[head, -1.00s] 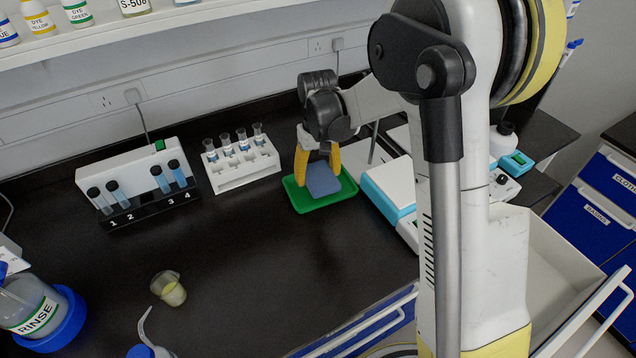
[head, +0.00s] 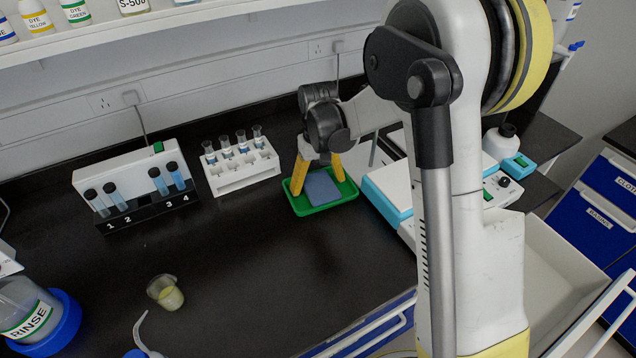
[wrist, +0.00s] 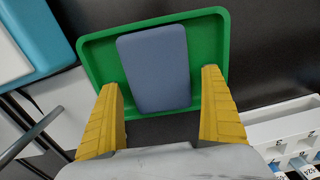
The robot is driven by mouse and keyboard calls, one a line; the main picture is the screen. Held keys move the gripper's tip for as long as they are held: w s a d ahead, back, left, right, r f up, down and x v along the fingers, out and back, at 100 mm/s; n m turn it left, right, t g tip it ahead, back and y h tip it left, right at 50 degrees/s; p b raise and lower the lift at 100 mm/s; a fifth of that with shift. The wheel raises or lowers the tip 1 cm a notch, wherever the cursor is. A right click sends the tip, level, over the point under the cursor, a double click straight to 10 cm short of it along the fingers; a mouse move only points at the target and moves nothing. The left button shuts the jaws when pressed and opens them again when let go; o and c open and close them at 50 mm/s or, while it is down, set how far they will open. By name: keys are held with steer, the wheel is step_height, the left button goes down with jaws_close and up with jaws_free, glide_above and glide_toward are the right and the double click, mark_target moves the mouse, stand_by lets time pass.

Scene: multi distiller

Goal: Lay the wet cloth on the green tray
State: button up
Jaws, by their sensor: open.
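The wet cloth (head: 322,188) is a blue-grey rectangle lying on the green tray (head: 307,211). In the wrist view the cloth (wrist: 155,68) lies flat within the rim of the tray (wrist: 216,60), its near end close to the tray's near edge. My gripper (head: 317,185) is over the tray with its yellow fingers spread wide. In the wrist view my gripper (wrist: 160,90) is open, with one finger on each side of the cloth's near end and clear of it. Nothing is between the fingertips except the view of the cloth and tray below.
A white rack with several flasks (head: 240,172) stands left of the tray. A white and teal device (head: 390,190) stands close on its right. A tube stand (head: 150,208) is farther left. A small beaker (head: 166,292) stands on the dark bench, whose middle is clear.

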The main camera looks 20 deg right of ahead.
mark_target(318, 181)
step_height(318, 181, up, 12)
steer(key=p, duration=0.4)
steer(key=s+r+t, duration=0.3)
steer(key=s+r, duration=0.6)
steer(key=s, duration=0.2)
steer(key=s+m+t, duration=0.1)
steer(key=s+t, duration=0.3)
steer(key=s, duration=0.7)
steer(key=shift+s, duration=0.15)
steer(key=shift+d+f, duration=0.1)
steer(key=shift+f, duration=0.05)
